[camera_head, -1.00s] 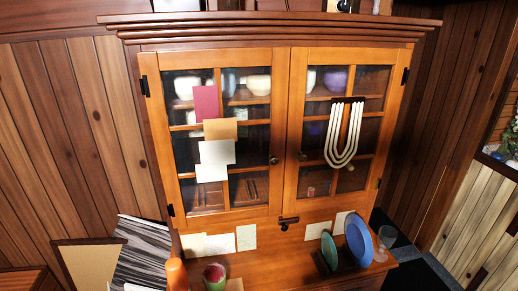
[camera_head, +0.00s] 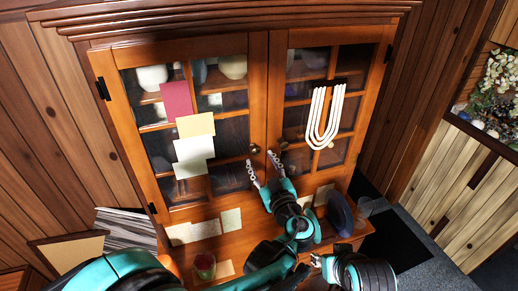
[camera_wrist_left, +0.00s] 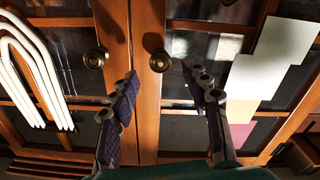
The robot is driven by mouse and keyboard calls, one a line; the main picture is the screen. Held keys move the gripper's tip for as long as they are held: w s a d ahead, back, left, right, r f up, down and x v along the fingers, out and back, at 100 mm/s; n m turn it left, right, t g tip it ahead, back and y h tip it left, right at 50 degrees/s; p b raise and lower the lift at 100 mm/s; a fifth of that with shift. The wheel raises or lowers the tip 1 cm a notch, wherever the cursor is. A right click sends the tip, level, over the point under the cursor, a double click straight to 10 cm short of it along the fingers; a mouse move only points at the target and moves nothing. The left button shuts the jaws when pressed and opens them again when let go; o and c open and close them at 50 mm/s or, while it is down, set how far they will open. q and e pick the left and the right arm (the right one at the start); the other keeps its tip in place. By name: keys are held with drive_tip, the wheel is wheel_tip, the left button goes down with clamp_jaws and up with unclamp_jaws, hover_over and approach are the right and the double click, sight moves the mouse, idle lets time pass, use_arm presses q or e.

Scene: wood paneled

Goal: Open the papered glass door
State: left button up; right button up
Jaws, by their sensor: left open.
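The papered glass door is the left door (camera_head: 207,194) of a wooden cabinet, with red, tan and white papers stuck on its panes. It is shut. Its round brass knob (camera_head: 254,149) sits near its right edge and also shows in the left wrist view (camera_wrist_left: 160,61), where the papers are on the right. My left gripper (camera_head: 261,160) is open, its two fingers pointing up at the knob. In the left wrist view the knob lies ahead between the open fingers (camera_wrist_left: 160,85), with no visible contact.
The right door (camera_head: 370,110) is shut, with a white U-shaped decoration (camera_head: 326,115) and its own knob (camera_head: 282,143) close by. My arm links fill the lower middle.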

sight(256, 153)
use_arm(q)
drive_tip(key=x, duration=0.6)
drive_tip(key=shift+s, duration=0.15)
clamp_jaws()
